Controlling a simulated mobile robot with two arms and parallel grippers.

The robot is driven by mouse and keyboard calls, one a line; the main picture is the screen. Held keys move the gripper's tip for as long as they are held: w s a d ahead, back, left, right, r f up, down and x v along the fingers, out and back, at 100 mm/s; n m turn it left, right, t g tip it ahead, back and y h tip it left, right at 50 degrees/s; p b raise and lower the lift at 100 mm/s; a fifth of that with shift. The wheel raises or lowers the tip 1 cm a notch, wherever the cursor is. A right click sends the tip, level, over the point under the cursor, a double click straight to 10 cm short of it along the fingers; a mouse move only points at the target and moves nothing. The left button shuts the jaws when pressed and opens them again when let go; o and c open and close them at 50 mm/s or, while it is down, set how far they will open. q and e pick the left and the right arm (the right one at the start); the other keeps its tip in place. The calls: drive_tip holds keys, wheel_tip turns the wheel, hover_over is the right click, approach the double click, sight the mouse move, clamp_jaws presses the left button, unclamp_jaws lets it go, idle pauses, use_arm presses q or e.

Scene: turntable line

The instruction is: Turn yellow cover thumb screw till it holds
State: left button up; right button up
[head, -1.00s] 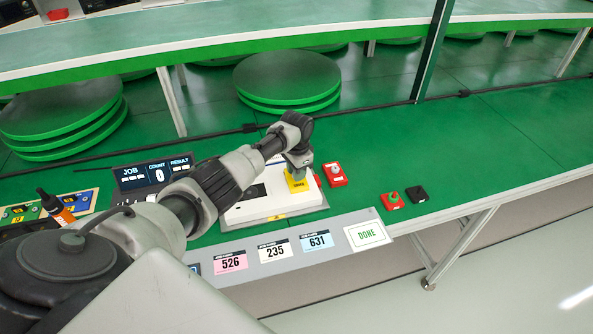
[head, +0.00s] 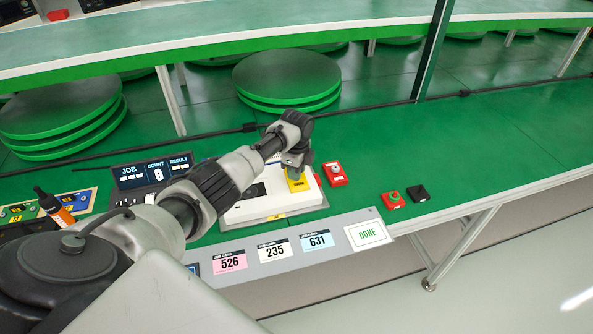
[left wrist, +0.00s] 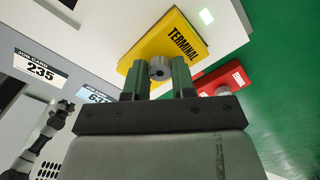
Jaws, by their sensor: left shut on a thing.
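The yellow cover (head: 297,184) sits on the right end of the white unit on the bench. In the left wrist view the cover (left wrist: 168,42) is marked TERMINAL, and its round grey thumb screw (left wrist: 160,68) shows at its near edge. My left gripper (head: 296,168) points down at the cover and hides the screw in the head view. In the left wrist view my left gripper's fingers (left wrist: 159,82) stand on both sides of the screw, shut on it. The right gripper is in neither view.
The white unit (head: 245,211) rests on the green bench. A red box with a button (head: 334,174) stands close to the right of the cover. A card strip (head: 290,244) runs in front.

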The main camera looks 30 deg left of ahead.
use_arm(q)
drive_tip(key=m, duration=0.2)
drive_tip(key=m+b, duration=0.1)
drive_tip(key=m, duration=0.2)
drive_tip(key=shift+w+a+r+m, duration=0.1)
drive_tip(key=shift+w+r+m, duration=0.05)
drive_tip(key=shift+m, duration=0.15)
drive_tip(key=m+b, duration=0.1)
drive_tip(key=m, duration=0.4)
drive_tip(key=shift+r+m, duration=0.1)
drive_tip(key=shift+m, duration=0.2)
drive_tip(key=o, duration=1)
drive_tip(key=shift+c, duration=0.2)
